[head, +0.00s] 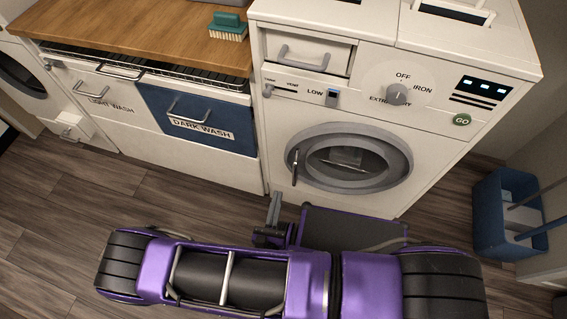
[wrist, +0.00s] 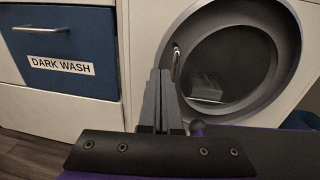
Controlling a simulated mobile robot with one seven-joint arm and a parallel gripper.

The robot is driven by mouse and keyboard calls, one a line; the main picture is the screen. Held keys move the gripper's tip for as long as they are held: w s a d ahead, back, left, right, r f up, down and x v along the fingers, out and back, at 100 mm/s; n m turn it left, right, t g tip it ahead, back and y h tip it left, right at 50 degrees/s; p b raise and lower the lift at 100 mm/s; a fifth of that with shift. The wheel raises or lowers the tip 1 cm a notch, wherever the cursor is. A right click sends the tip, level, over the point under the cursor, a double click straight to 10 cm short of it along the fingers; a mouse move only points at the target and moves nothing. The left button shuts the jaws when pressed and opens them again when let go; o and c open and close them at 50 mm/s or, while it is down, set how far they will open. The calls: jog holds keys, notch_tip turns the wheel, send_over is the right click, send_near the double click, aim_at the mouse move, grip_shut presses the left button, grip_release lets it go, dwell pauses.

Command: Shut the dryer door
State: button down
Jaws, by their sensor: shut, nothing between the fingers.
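The dryer (head: 340,207) is a white machine at the upper right of the head view. Its round grey-rimmed door (head: 395,160) lies against the front, with no clear gap; I cannot tell if it is latched. The door (wrist: 283,62) also fills the upper right of the wrist view. Its slim handle (head: 295,167) is on the left side of the rim. My gripper (head: 275,200) is shut and empty, in front of and below the handle's left side. In the wrist view my gripper (wrist: 160,73) points at the dryer front just left of and below the handle (wrist: 176,62).
A blue drawer labelled DARK WASH (head: 200,115) and a white one labelled LIGHT WASH (head: 98,90) stand to the left under a wooden counter (head: 120,28) with a green brush (head: 228,26). A blue bin (head: 500,245) stands at the right. Floor at left is clear.

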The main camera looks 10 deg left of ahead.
send_over(285, 158)
jog(key=s, duration=0.3)
jog(key=shift+d, duration=0.4)
jog(key=w+h+b, duration=0.1)
jog(key=w, duration=0.1)
jog(key=w+m+h+b, duration=0.1)
jog(key=w, duration=0.2)
jog(key=shift+a+f+m, duration=0.1)
jog(key=shift+m, duration=0.2)
jog(key=shift+w+r, duration=0.25)
jog(key=shift+s+a, duration=0.1)
jog(key=shift+s, duration=0.05)
